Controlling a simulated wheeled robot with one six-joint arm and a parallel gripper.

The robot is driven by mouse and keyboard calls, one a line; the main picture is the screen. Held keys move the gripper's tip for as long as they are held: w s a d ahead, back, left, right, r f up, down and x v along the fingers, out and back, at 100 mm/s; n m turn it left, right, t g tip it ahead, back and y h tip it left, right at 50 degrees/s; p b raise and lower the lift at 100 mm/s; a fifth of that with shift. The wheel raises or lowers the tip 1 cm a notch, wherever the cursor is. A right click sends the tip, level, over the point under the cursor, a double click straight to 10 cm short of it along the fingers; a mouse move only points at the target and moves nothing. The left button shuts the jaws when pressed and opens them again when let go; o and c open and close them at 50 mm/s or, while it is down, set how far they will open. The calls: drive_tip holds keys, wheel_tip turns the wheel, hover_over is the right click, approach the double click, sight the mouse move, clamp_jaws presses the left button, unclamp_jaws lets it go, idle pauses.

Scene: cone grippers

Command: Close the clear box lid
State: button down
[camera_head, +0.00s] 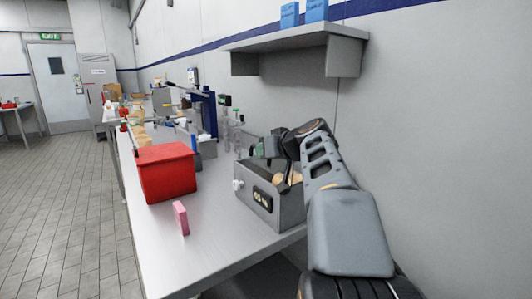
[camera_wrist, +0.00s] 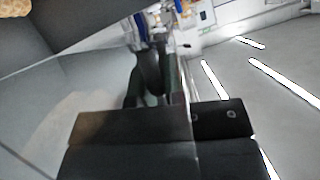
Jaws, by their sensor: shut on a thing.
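A grey open-topped box (camera_head: 268,205) with a dark front panel and a white knob stands on the bench, with tan lumps (camera_head: 290,178) inside it. My gripper (camera_head: 258,150) is above the box's back left part, and my arm hides much of its right side. In the wrist view my gripper (camera_wrist: 152,95) points away from the camera, its dark fingers close together. A pale see-through pane (camera_wrist: 85,85), which looks like the clear lid, lies at the left and reaches the fingers. The exact contact is hard to see. The lid cannot be made out in the head view.
A red bin (camera_head: 166,173) and a pink block (camera_head: 181,218) stand left of the box. Clear bottles (camera_head: 231,132) and a blue stand (camera_head: 206,112) are behind it. A wall shelf (camera_head: 296,38) hangs above. The bench front (camera_head: 215,250) is clear.

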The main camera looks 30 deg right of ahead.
drive_tip(key=c, duration=1.2)
unclamp_jaws()
drive_tip(key=shift+o, duration=0.2)
drive_tip(key=shift+s, duration=0.1)
drive_tip(key=p+v, duration=0.1)
drive_tip(key=v, duration=1.2)
drive_tip(key=shift+s+r, duration=0.15)
drive_tip(key=shift+s, duration=0.25)
drive_tip(key=shift+w+p, duration=0.1)
drive_tip(key=shift+p, duration=0.2)
drive_tip(key=w+a+f+g+y+p, duration=0.15)
drive_tip(key=a+g+p, duration=0.45)
drive_tip(key=a+p, duration=0.7)
drive_tip(key=s+a+f+n+g+h+p, duration=0.1)
drive_tip(key=s+a+f+g+h+p, duration=0.2)
drive_tip(key=s+a+f+p, duration=0.2)
drive_tip(key=s+a+p, duration=0.1)
drive_tip(key=a+p, duration=0.2)
drive_tip(key=p, duration=0.4)
drive_tip(key=shift+s+g, duration=0.35)
drive_tip(key=shift+g, duration=0.05)
